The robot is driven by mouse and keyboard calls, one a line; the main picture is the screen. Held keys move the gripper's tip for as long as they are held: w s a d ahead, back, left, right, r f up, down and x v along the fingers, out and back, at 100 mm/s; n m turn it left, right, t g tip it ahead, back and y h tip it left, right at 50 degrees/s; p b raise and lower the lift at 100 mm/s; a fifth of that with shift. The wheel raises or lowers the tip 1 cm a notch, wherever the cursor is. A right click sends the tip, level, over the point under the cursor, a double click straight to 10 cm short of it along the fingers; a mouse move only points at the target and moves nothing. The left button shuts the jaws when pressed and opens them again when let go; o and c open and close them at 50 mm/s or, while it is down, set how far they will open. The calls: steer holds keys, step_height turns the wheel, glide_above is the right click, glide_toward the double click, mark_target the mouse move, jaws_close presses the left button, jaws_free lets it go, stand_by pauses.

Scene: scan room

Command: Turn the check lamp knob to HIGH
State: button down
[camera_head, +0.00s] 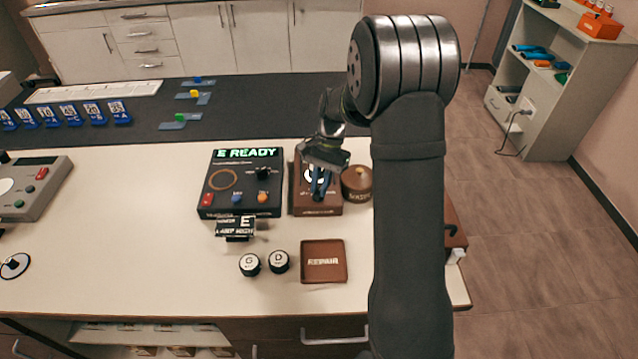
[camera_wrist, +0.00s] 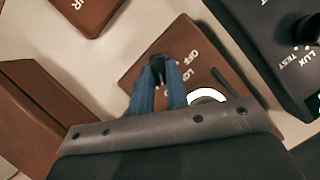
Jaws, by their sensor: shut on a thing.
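The check lamp is a brown box (camera_head: 330,209) on the white counter, right of the black console, with a white ring on its top. In the wrist view its brown top (camera_wrist: 185,42) shows the letters OFF and the start of a label like LO; the rest is covered. My gripper (camera_head: 319,192) reaches down over the box. In the wrist view its blue fingers (camera_wrist: 157,78) are closed around the small black knob (camera_wrist: 157,64). The knob's pointer direction and the HIGH mark cannot be made out.
The black console (camera_head: 213,181) reads E READY. A round brown container (camera_head: 357,182) stands close right of the lamp box. A brown REPAIR tray (camera_head: 324,275), two round black pieces marked G and D (camera_head: 250,264), and a small black sign (camera_head: 236,229) lie in front.

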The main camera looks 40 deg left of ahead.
steer(key=m, duration=0.2)
steer(key=m+y, duration=0.2)
steer(key=m, duration=0.1)
steer(key=shift+d+m, duration=0.25)
steer(key=shift+m, duration=0.05)
stand_by(0.5)
steer(key=c, duration=1.4)
jaws_free()
steer(key=v, duration=1.7)
steer(key=shift+d+r, duration=0.25)
steer(key=shift+d, duration=0.1)
steer(key=shift+f, duration=0.15)
steer(key=x, duration=1.7)
steer(key=shift+a+f, duration=0.1)
steer(key=shift+a, duration=0.25)
